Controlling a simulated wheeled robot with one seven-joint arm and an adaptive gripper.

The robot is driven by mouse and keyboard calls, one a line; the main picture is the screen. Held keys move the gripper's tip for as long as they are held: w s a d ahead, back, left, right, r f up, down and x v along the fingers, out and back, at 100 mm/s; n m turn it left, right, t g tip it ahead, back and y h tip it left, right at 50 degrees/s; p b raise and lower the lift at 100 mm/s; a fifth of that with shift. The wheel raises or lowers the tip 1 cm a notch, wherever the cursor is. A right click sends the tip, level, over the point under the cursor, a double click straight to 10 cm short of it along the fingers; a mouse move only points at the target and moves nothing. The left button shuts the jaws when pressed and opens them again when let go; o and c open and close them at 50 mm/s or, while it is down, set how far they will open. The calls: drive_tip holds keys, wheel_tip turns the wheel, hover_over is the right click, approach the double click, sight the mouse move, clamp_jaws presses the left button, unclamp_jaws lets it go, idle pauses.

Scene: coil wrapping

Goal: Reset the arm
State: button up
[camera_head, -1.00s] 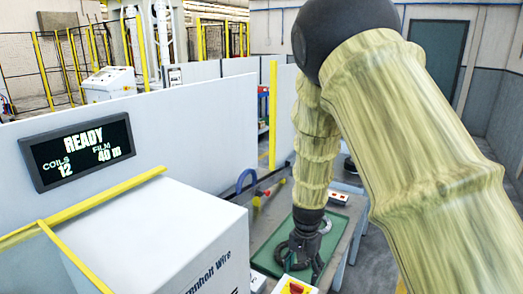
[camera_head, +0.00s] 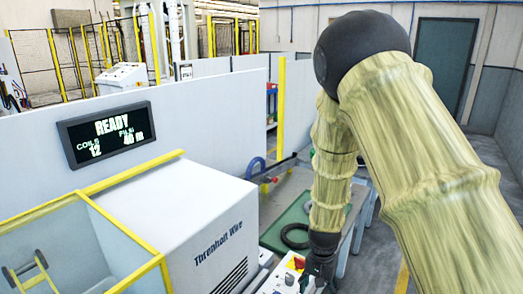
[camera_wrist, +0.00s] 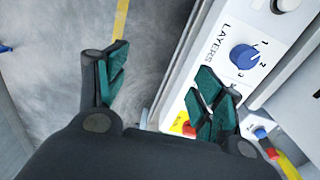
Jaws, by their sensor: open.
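My arm comes down from the upper right in the head view and ends in my dark gripper (camera_head: 318,268), beside the control panel (camera_head: 280,280). In the wrist view my gripper (camera_wrist: 160,85) is open, with its teal-padded fingers wide apart and nothing between them. The right finger overlaps the white panel, close to a blue LAYERS knob (camera_wrist: 244,57) marked 1, 2, 3. The left finger is over the grey floor. I cannot tell whether the right finger touches the panel.
A dark coil (camera_head: 294,236) lies on the green mat (camera_head: 270,238) behind the panel. The wrapping machine (camera_head: 190,215) stands to the left, with a yellow-framed bin (camera_head: 60,240) in front. A READY display (camera_head: 106,134) hangs on the white partition. Open floor (camera_head: 375,270) lies to the right.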

drive_tip(key=s+d+f+n+b, duration=0.1)
drive_tip(key=s+d+f, duration=0.1)
drive_tip(key=s+f, duration=0.6)
drive_tip(key=s+d+f+n+b, duration=0.1)
drive_tip(key=s+d+f+n, duration=0.15)
drive_tip(key=s+f, duration=0.8)
drive_tip(key=s, duration=0.4)
drive_tip(key=s+f+n+b, duration=0.1)
drive_tip(key=s+f, duration=0.2)
drive_tip(key=s, duration=0.3)
drive_tip(key=s+d+f+n, duration=0.1)
drive_tip(key=s+f, duration=0.2)
drive_tip(key=s, duration=0.4)
drive_tip(key=shift+s, duration=0.35)
drive_tip(key=shift+f+n, duration=0.1)
drive_tip(key=shift+n, duration=0.15)
